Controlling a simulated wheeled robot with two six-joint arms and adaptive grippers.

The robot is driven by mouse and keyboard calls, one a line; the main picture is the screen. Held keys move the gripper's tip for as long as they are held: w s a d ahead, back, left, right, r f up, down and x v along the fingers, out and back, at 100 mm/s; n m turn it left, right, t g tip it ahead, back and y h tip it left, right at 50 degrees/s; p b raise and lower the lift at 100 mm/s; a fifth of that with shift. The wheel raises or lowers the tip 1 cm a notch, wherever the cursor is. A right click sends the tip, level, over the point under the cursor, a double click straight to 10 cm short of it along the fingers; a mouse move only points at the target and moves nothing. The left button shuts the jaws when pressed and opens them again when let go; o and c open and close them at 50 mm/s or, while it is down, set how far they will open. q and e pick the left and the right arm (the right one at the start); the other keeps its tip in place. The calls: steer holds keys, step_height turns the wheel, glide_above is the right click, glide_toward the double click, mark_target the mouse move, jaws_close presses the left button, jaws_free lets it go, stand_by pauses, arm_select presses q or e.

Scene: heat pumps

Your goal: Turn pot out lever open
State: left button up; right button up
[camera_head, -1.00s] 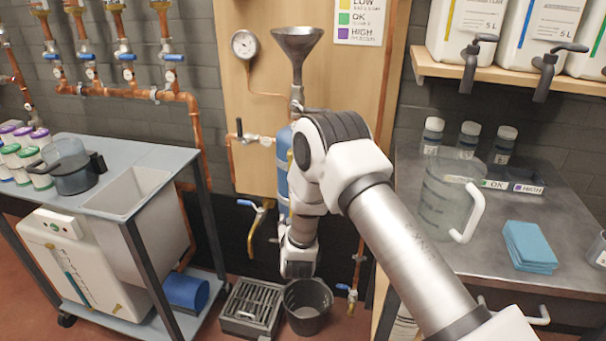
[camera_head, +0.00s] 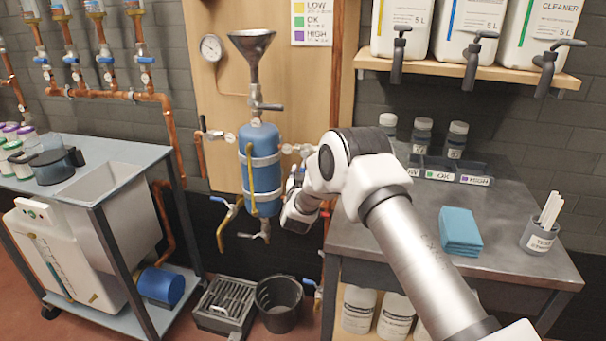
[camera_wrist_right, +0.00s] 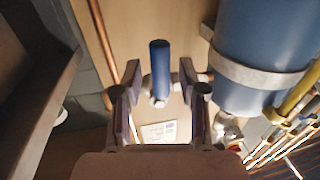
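The pot is a blue tank (camera_head: 258,170) with grey straps and a metal funnel (camera_head: 251,45) above it, mounted on the wooden panel. Its blue side shows in the right wrist view (camera_wrist_right: 262,40). A blue lever handle (camera_wrist_right: 160,68) on a silver valve stands between the spread fingers of my right gripper (camera_wrist_right: 160,92), beside the tank, with gaps on both sides. My right gripper is open. In the head view my right wrist is just right of the tank's lower part and hides that lever. Another blue-tipped lever (camera_head: 219,199) sits left of the tank. My left gripper is not in view.
A black bucket (camera_head: 279,308) and a grated drain box (camera_head: 226,303) stand on the floor below the tank. A steel counter (camera_head: 400,250) with a blue cloth (camera_head: 460,230) is at right. A trolley (camera_head: 110,180) with a basin is at left. A yellow pipe (camera_wrist_right: 300,95) runs near the tank.

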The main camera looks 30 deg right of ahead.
jaws_close()
steer(key=n+p, duration=0.2)
steer(key=s+d+n+g+p, duration=0.1)
steer(key=n+p, duration=0.1)
steer(key=p, duration=0.1)
steer(key=s+d+n+p, duration=0.1)
steer(key=n+p, duration=0.1)
steer(key=shift+r+p, duration=0.35)
steer(key=shift+r, duration=0.05)
steer(key=shift+n, duration=0.3)
steer(key=shift+o, duration=0.9)
jaws_free()
